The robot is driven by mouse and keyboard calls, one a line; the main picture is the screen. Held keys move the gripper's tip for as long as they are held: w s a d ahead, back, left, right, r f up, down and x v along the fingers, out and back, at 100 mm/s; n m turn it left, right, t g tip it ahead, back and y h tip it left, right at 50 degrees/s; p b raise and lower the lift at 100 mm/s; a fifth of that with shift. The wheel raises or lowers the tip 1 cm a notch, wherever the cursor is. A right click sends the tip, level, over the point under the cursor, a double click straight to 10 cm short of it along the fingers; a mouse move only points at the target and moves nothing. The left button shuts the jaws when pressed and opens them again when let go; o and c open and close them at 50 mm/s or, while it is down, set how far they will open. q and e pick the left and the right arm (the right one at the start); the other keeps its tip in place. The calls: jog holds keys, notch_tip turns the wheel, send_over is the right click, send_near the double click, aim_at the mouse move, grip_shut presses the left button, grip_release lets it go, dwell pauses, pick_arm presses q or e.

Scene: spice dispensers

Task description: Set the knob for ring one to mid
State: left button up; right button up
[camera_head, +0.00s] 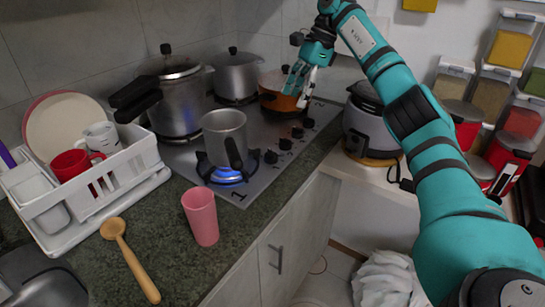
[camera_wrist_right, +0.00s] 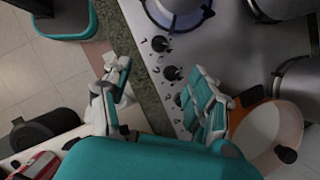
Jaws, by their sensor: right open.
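The stove (camera_head: 250,182) has a row of black knobs along its front edge. The nearest knob (camera_head: 270,157) is beside the lit burner; a printed "1" shows at that end of the stove. Further knobs (camera_head: 285,144) lead toward the far end. In the right wrist view, knobs (camera_wrist_right: 160,43) and (camera_wrist_right: 172,73) show beyond the fingers. My right gripper (camera_head: 299,84) is open and empty, above the far end of the row beside the orange pot. Its spread fingers show in the wrist view (camera_wrist_right: 160,106). Knob pointer angles are too small to read. My left gripper is not in view.
A steel mug (camera_head: 225,137) stands on the burner over a blue flame (camera_head: 227,174). Steel pots (camera_head: 178,105) and the orange pot (camera_head: 275,98) crowd the back. A pink cup (camera_head: 201,217) stands on the counter. A rice cooker (camera_head: 368,125) stands to the right.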

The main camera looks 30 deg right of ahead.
aim_at(271, 151)
jog(key=x, duration=1.7)
jog(key=shift+d+b, duration=0.1)
jog(key=shift+b, duration=0.2)
jog(key=shift+r, duration=0.1)
jog(key=c, duration=1.2)
jog(key=shift+o, duration=0.2)
jog(key=shift+m, duration=0.4)
jog(key=shift+m+t+p, duration=0.3)
jog(key=shift+m+t, duration=0.1)
jog(key=shift+m, duration=0.3)
jog(key=m+t+h+p, duration=0.1)
jog(key=m, duration=0.3)
jog(key=m+h, duration=0.1)
jog(key=m, duration=0.2)
jog(key=m+t+h, duration=0.1)
jog(key=m, duration=0.1)
jog(key=shift+s+m, duration=0.1)
jog(key=shift+m, duration=0.3)
